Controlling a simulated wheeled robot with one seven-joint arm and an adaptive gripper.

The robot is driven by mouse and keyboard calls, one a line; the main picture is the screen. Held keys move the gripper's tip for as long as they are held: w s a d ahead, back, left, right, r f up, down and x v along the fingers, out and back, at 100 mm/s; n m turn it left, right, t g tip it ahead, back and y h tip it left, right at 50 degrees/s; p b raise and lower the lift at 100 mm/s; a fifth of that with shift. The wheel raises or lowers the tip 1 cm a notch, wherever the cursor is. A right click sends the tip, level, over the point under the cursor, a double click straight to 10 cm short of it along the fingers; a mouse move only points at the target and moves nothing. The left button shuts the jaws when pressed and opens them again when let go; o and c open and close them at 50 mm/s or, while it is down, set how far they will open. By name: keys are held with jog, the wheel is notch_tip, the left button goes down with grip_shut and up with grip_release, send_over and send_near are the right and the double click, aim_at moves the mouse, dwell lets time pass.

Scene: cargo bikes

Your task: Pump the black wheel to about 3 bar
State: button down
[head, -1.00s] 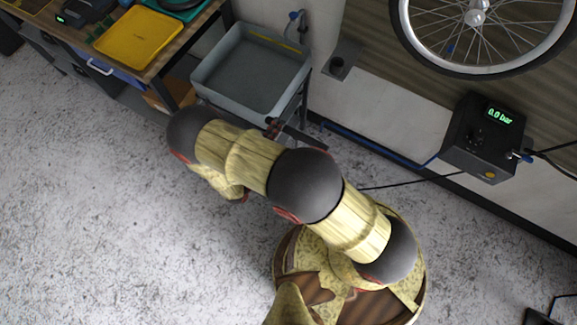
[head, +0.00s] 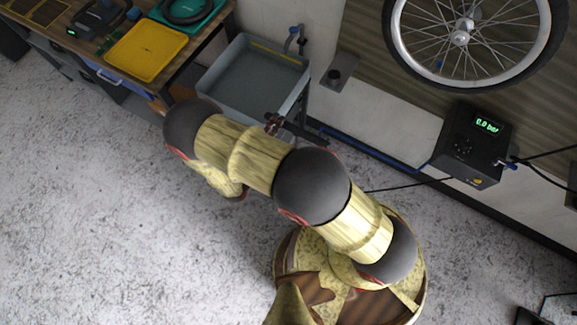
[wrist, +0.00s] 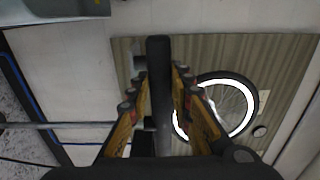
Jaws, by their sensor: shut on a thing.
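The wheel with a black tyre and silver rim (head: 398,55) hangs against a wooden board at the top right of the head view. It also shows right of centre in the wrist view (wrist: 246,108), partly behind my fingers. The black pump box (head: 462,160) on the wall reads 0.0 bar on its green display (head: 487,125). My gripper (wrist: 158,80) is shut on a dark bar-shaped thing (wrist: 158,60), apart from the wheel in the picture. The wheel's valve cannot be made out.
A grey basin (head: 225,85) stands beyond my arm, left of the wooden board. A workbench with a yellow tray (head: 147,50) is at the top left. A black hose (head: 405,187) runs from the pump box side towards my arm. The speckled floor at left is clear.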

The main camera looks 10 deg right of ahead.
notch_tip(320, 180, down, 26)
jog(key=b, duration=1.8)
jog(key=shift+f, duration=0.15)
jog(key=c, duration=1.2)
grip_release()
jog(key=shift+r, duration=0.4)
jog(key=shift+c, duration=0.2)
jog(key=v, duration=0.9)
